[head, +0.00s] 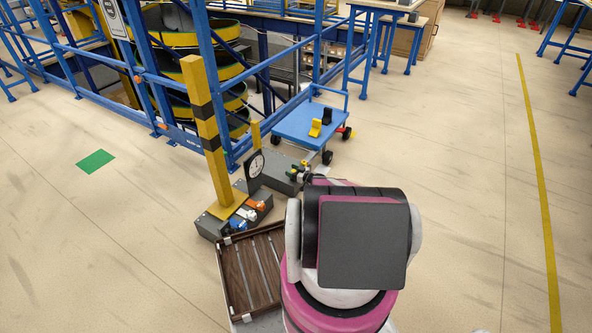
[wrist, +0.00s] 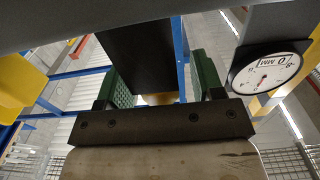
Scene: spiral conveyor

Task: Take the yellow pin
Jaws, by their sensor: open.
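My gripper (wrist: 163,88) is open in the wrist view, with its two green-padded fingers apart. A dark block (wrist: 140,50) shows between and beyond the fingers. A small yellowish patch (wrist: 158,98) lies just below it, between the fingers; I cannot tell if it is the yellow pin. My gripper is hidden behind my arm in the head view.
A yellow-black post (head: 206,130) and blue frame stand left. A blue cart (head: 300,130) carries yellow and black pieces. Floor at right is clear.

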